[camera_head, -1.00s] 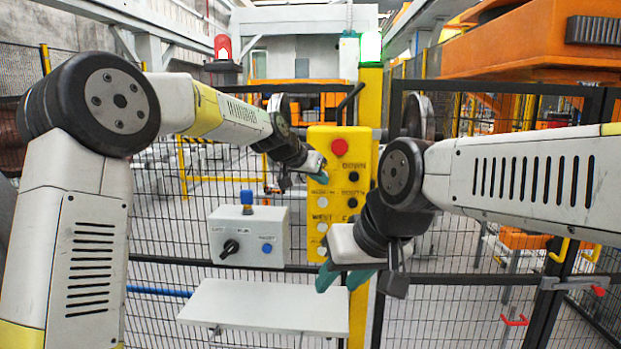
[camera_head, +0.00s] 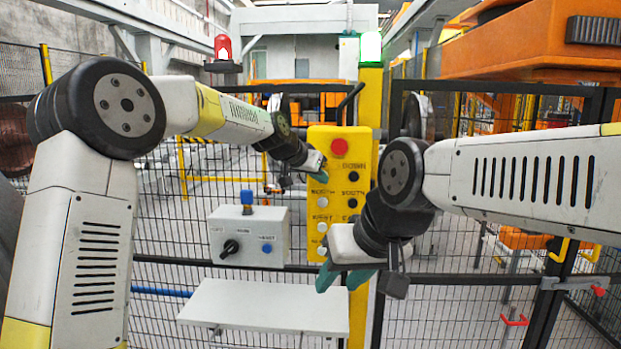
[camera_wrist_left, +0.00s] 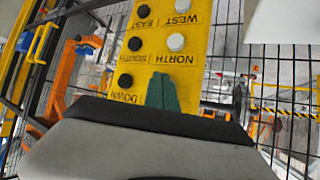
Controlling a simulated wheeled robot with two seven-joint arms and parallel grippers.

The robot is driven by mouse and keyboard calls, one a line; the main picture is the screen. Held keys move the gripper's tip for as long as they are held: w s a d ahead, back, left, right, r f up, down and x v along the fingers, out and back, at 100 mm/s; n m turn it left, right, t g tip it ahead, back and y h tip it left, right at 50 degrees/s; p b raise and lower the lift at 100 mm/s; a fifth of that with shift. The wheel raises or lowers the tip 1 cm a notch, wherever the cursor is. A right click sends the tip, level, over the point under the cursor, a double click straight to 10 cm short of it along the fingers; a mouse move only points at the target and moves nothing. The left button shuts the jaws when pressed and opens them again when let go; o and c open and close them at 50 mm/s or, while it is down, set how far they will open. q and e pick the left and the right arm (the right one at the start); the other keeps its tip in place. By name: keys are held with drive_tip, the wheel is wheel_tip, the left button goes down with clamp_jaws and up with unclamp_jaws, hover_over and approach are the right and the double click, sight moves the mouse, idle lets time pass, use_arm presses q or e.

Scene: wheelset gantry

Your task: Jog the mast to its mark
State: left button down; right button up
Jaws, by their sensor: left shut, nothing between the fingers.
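The yellow pendant (camera_head: 339,140) has a red button (camera_head: 339,147) on top and columns of white and black buttons below. My left gripper (camera_head: 318,178) is shut at its upper left button; its teal tip hides that button. In the left wrist view the shut tip (camera_wrist_left: 163,92) covers the spot beside the black DOWN button (camera_wrist_left: 125,80). The white NORTH button (camera_wrist_left: 176,42) is uncovered; contact cannot be told. My right gripper (camera_head: 343,279) is lower, its teal fingers apart, empty, before the pendant's lower end. I cannot make out the mast or its mark.
A grey box (camera_head: 248,236) with a black knob and blue buttons is left of the pendant, above a white shelf (camera_head: 265,308). Mesh fencing stands behind. A red lamp (camera_head: 222,47) and a lit green lamp (camera_head: 371,47) show above. Orange machinery (camera_head: 530,45) hangs upper right.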

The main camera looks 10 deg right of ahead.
use_arm(q)
drive_tip(key=shift+w, duration=0.35)
idle(1.6)
drive_tip(key=shift+s, duration=0.15)
drive_tip(key=shift+s+a, duration=0.15)
drive_tip(key=shift+s, duration=0.5)
drive_tip(key=shift+s+a, duration=0.25)
drive_tip(key=shift+s, duration=0.55)
drive_tip(key=shift+s+a, duration=0.2)
drive_tip(key=shift+s, duration=0.6)
drive_tip(key=shift+s+a, duration=0.25)
drive_tip(key=shift+s, duration=0.55)
